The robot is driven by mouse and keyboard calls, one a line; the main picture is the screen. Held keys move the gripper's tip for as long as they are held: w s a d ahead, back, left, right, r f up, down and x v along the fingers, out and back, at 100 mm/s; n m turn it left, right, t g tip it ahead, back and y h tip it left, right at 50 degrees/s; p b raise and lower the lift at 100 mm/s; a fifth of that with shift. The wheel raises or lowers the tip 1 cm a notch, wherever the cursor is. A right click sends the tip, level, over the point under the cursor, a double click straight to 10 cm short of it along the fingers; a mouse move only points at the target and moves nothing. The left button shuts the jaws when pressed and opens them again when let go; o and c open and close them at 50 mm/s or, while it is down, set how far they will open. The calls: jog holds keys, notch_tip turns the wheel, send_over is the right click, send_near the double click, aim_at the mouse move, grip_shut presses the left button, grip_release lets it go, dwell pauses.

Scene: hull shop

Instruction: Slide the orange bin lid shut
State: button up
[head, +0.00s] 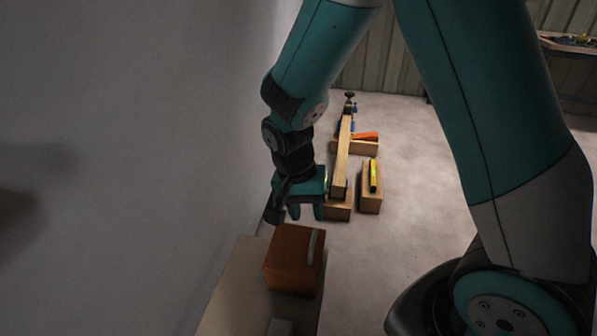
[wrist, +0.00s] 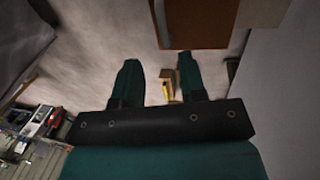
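The orange bin (head: 290,276) stands on a pale bench at the lower middle of the head view. Its top looks orange, with a pale upright strip (head: 312,247) near the right side. I cannot tell the lid from the bin body, nor how far it is open. My gripper (head: 305,213) is above and just behind the bin, fingers pointing down, apart from it. In the wrist view the fingers (wrist: 158,78) are spread with nothing between them, and the brown-orange bin (wrist: 205,25) shows at the top, beyond the right finger.
The pale bench (head: 235,285) runs along the grey wall on the left; a small grey block (head: 280,327) lies at its front. Behind are wooden beams (head: 342,155) and a block with a yellow item (head: 372,177). Open floor (head: 420,150) lies to the right.

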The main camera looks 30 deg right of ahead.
notch_tip(320, 180, up, 10)
jog(key=w+a+p, duration=0.1)
jog(key=shift+w+a+f, duration=0.15)
jog(key=shift+a+f, duration=0.05)
dwell(0.3)
jog(key=s+a+r+n+y+p, duration=0.3)
jog(key=s+a+r+n, duration=0.1)
jog(key=s+r+n, duration=0.3)
jog(key=s+a+r+n+t+y+p, duration=0.1)
jog(key=s+a+r+n+p, duration=0.3)
jog(key=s+r+n, duration=0.4)
jog(key=shift+s+r+y, duration=0.5)
jog(key=shift+r+y, duration=0.3)
jog(key=shift+y, duration=0.1)
